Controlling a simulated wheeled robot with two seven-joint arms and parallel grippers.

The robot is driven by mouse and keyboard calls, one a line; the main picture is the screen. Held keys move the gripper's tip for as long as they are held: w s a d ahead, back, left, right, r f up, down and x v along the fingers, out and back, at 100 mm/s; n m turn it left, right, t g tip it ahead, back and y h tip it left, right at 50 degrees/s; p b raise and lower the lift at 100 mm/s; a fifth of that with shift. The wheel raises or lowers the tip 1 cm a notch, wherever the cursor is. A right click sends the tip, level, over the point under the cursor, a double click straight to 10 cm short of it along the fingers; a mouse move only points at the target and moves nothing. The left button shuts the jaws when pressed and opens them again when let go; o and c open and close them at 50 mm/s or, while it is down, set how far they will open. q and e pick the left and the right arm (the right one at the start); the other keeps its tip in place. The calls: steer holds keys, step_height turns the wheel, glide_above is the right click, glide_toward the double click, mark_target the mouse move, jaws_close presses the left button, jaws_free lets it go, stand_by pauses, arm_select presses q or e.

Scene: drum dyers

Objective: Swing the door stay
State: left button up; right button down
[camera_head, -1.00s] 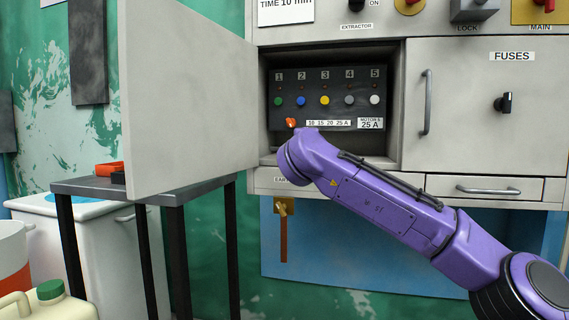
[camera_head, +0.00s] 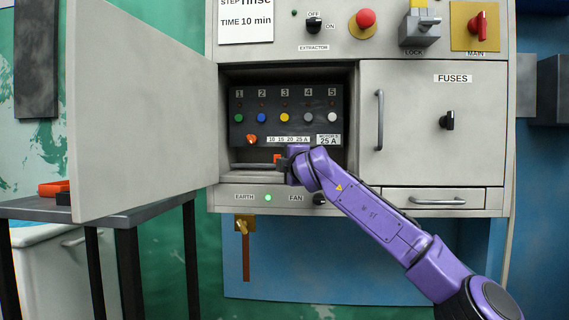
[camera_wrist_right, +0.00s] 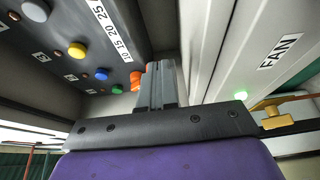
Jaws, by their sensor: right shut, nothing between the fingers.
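The grey cabinet door (camera_head: 140,120) stands open at the left of the head view. Inside the open recess, a thin dark bar, which looks like the door stay (camera_head: 254,165), runs along the sill to a small orange-red tab (camera_head: 277,158). My right gripper (camera_head: 283,162) is at that tab. It is shut with nothing held; I cannot tell whether it touches the tab. In the right wrist view, the closed fingers (camera_wrist_right: 160,75) point into the recess, with orange showing beside them. The stay's far end is unclear. My left gripper is out of view.
Above the gripper is a panel (camera_head: 285,95) with several coloured buttons and an orange knob (camera_head: 251,140). The closed FUSES door (camera_head: 415,150) is to the right. A green EARTH lamp (camera_head: 268,197) and FAN knob (camera_head: 320,199) sit below. A dark table (camera_head: 110,210) stands under the open door.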

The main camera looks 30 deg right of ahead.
stand_by(0.4)
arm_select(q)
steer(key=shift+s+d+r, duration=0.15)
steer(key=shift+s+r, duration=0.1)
arm_select(e)
steer(key=v, duration=1)
steer(key=shift+s, duration=0.25)
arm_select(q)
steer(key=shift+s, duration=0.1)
